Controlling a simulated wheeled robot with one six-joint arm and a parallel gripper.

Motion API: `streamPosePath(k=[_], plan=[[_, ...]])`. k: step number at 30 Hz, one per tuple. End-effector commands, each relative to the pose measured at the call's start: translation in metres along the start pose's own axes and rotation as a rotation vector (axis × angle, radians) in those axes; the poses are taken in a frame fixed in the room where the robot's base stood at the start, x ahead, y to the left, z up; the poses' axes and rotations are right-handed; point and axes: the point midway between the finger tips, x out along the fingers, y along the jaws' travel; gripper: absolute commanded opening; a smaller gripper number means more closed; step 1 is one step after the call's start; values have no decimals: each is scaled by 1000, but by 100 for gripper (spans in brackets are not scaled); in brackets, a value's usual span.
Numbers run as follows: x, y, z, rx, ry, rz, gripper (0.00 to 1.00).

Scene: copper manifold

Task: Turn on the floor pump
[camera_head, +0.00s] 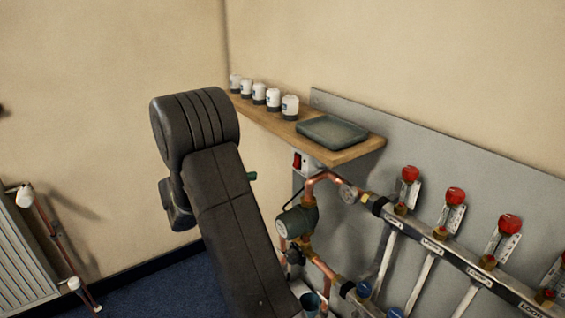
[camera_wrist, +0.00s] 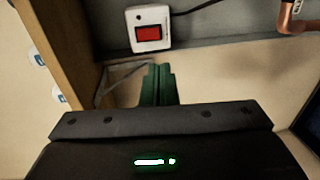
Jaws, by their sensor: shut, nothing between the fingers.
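A white switch box (camera_wrist: 143,45) with a red rocker shows at the top of the wrist view. In the head view the switch box (camera_head: 304,165) is on the grey board, below the wooden shelf. The green pump (camera_head: 296,220) sits in the copper pipework below it. My gripper's green fingers (camera_wrist: 158,70) are shut and empty. In the wrist view their tips show just below the switch box, pointing at it; I cannot tell the gap in depth. In the head view my arm hides most of the gripper (camera_head: 253,176), left of the switch.
The wooden shelf (camera_head: 354,154) overhangs the switch, with several white pots and a green tray (camera_head: 332,131) on it. Copper pipe (camera_head: 318,178) and a gauge (camera_head: 348,192) are close on the right. A manifold with red-capped valves (camera_head: 455,196) runs further right. A radiator (camera_head: 22,260) stands far left.

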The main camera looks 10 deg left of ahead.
Motion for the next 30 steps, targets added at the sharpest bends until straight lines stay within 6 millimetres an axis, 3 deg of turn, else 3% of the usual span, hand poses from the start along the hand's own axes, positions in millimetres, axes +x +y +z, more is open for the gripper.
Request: streamPosePath(k=[10, 14, 30], plan=[[1, 0, 0, 0, -1, 0, 0], [10, 0, 1, -1, -3, 0, 0], [115, 0, 1, 1, -5, -1, 0]])
